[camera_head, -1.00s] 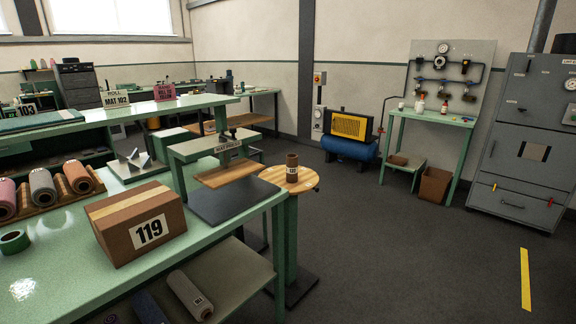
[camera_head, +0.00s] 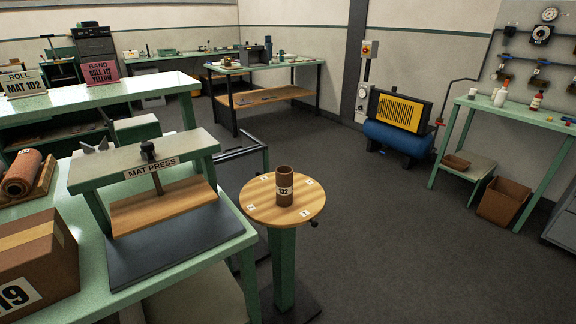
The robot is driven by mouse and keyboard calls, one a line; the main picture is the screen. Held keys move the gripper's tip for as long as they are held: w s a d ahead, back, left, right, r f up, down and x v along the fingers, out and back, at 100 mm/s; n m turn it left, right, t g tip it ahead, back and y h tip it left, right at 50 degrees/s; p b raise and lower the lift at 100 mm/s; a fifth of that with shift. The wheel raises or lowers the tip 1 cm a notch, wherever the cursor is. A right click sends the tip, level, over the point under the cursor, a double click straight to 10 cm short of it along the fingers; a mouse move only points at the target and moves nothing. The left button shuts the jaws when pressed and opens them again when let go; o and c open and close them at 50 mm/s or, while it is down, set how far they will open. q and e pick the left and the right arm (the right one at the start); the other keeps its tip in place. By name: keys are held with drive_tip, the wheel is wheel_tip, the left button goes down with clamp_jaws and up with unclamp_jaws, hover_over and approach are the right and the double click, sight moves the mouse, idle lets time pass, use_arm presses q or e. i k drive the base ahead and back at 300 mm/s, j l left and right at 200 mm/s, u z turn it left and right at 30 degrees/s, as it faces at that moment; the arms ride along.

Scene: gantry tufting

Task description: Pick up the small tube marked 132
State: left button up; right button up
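The small tube marked 132 (camera_head: 284,187) is a brown upright cylinder with an open top and a white label. It stands near the middle of a round wooden stand top (camera_head: 258,208), which has small white markers around its face. The stand has a green column and a dark foot. Nothing touches the tube, and it is in full view. Neither of my grippers shows in the head view.
The mat press (camera_head: 150,172) on the green bench stands just left of the round stand. A cardboard box (camera_head: 38,262) is at the lower left. A blue compressor (camera_head: 398,137) and a green side table (camera_head: 520,117) stand behind. The floor (camera_head: 400,250) to the right is clear.

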sight(283, 174)
drive_tip(key=i+l+u, duration=0.2)
drive_tip(key=i+l, duration=0.25)
drive_tip(key=l, duration=0.2)
drive_tip(key=i+l+u, duration=0.1)
drive_tip(key=l, duration=0.3)
drive_tip(key=i+l+u, duration=0.1)
drive_tip(key=i+l, duration=0.35)
drive_tip(key=l, duration=0.3)
drive_tip(key=i+l+u, duration=0.15)
drive_tip(key=l, duration=0.2)
